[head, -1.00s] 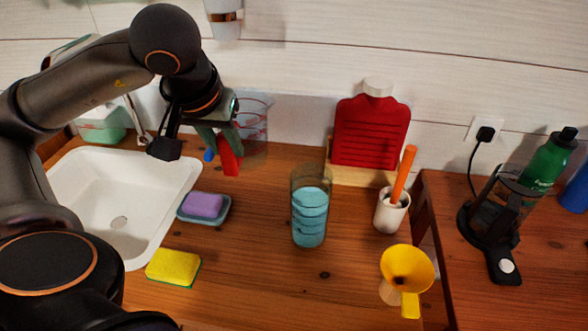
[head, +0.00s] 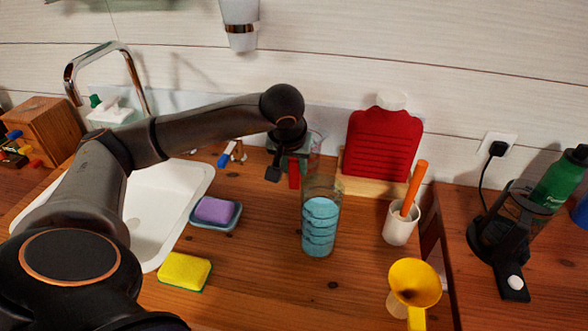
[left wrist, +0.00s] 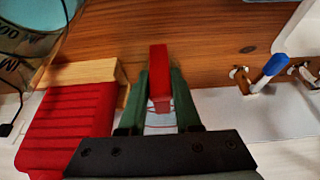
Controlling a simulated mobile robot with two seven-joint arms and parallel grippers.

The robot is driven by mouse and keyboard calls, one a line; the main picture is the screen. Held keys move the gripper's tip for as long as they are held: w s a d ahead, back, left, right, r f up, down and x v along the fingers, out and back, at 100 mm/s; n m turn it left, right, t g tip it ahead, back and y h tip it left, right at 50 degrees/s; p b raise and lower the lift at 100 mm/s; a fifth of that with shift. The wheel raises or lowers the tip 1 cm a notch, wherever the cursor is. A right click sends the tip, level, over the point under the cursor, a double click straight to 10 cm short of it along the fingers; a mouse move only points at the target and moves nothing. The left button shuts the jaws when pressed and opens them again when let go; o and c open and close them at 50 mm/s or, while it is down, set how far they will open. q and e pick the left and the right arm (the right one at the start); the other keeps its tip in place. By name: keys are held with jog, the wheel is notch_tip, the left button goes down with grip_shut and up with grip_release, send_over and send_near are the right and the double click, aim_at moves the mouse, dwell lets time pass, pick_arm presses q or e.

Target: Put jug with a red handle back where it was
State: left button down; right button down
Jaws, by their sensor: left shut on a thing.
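The jug is clear, with measuring marks, and has a red handle (head: 294,175). Its clear body (head: 314,151) shows partly behind my left gripper (head: 288,162), near the wall behind the counter. The gripper is shut on the red handle. In the left wrist view, the handle (left wrist: 159,72) sits between the green fingers of the left gripper (left wrist: 160,82), and little of the jug's body shows. I cannot tell whether the jug's base touches the counter. My right gripper is not in view.
The sink (head: 165,205), purple soap (head: 215,209) and yellow sponge (head: 184,271) are to the left. A white holder (head: 398,228) and yellow funnel (head: 414,282) are to the right.

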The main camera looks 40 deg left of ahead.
pick_arm(q)
jog(key=shift+f, duration=0.65)
jog(key=shift+f, duration=0.25)
jog(key=c, duration=0.6)
grip_release()
jog(key=shift+r, duration=0.1)
